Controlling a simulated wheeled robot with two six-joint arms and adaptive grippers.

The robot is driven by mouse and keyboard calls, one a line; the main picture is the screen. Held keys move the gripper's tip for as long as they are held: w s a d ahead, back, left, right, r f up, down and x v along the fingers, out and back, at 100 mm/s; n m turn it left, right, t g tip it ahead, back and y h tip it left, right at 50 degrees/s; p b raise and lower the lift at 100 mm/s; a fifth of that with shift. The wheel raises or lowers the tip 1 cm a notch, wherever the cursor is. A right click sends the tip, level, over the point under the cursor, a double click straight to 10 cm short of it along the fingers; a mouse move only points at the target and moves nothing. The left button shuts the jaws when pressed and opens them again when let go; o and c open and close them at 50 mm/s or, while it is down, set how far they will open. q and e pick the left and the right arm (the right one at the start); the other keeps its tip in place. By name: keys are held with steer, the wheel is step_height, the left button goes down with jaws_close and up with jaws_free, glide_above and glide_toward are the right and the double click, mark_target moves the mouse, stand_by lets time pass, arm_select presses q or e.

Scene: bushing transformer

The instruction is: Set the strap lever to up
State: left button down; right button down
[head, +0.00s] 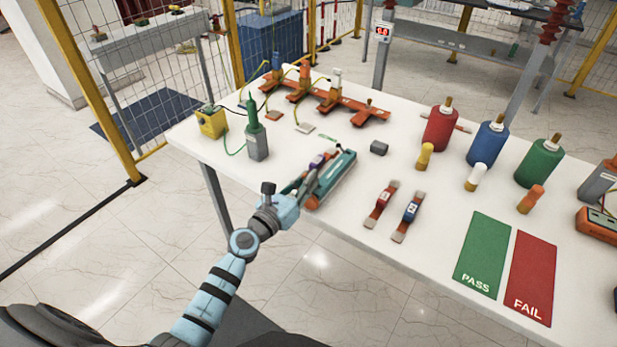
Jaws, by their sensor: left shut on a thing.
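A teal tray-like holder (341,177) with orange at its near left side lies slanted near the table's front edge. My left gripper (316,168) reaches over its left side from the front. The gripper is shut on a small purple-marked piece (318,160), mostly hidden by the fingers. I cannot tell a separate strap lever or whether it is up or down. A red-marked strap (381,203) and a blue-marked strap (407,216) lie apart to the right of the holder. My right gripper is not in view.
A dark grey cylinder (379,148) lies behind the holder. A grey-green bottle (257,140) and a yellow box (211,122) stand at left. Orange rack (325,98) is behind. Red, blue and green coils (540,163) and PASS (482,253) and FAIL (531,278) mats are right.

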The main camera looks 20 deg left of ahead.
arm_select(q)
steer(key=d+m, duration=0.2)
steer(key=m, duration=0.1)
steer(key=shift+s+m, duration=0.25)
steer(key=shift+m, duration=0.05)
steer(key=shift+s+d+f+m+b, duration=0.1)
steer(key=shift+d+f+m+b, duration=0.1)
steer(key=shift+d+m, duration=0.4)
steer(key=shift+s+d+f+m+b, duration=0.1)
steer(key=shift+d+m+b, duration=0.15)
steer(key=shift+m, duration=0.7)
steer(key=shift+s+d+f+m+b, duration=0.1)
steer(key=shift+d+f+m+b, duration=0.2)
steer(key=shift+m, duration=0.45)
steer(key=shift+r, duration=0.15)
steer(key=c, duration=1.6)
jaws_free()
steer(key=v, duration=1.2)
